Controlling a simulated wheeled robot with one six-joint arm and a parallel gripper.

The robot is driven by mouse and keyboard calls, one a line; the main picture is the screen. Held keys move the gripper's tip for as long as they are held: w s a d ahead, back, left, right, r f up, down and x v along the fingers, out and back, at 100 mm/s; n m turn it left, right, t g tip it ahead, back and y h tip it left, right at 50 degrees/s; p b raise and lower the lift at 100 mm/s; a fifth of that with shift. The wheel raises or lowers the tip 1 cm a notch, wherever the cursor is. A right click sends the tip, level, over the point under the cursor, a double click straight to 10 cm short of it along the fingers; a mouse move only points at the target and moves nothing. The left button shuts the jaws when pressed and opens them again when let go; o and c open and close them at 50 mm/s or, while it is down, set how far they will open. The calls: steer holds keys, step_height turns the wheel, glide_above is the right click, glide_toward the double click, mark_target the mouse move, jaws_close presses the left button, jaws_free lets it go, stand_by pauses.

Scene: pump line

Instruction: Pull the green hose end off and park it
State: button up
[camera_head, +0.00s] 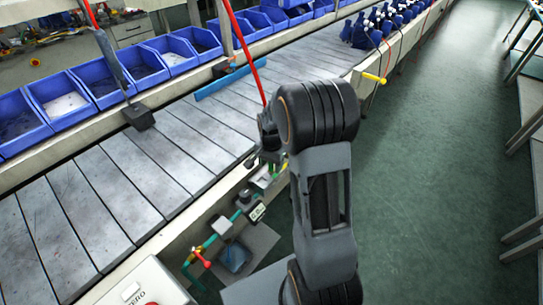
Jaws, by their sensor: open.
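A green hose or pipe run (209,241) lies low beside the near side of the conveyor, with fittings along it. A small device with a light display (257,211) and a red-handled valve (201,258) sit on this run. I cannot clearly make out the hose end or a parking place. My gripper (262,164) is open, pointing down at the conveyor's near edge, above and right of the fittings. It is small here and partly hidden by my arm. Whether anything lies between its fingers does not show.
The slatted conveyor (130,160) fills the left, with blue bins (65,97) behind it. A red line (240,42) hangs from above towards my arm. A red-and-white button box (145,288) is at the bottom left. Green floor on the right is clear.

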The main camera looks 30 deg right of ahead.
steer(key=shift+f, duration=0.7)
steer(key=shift+c, duration=0.4)
jaws_close()
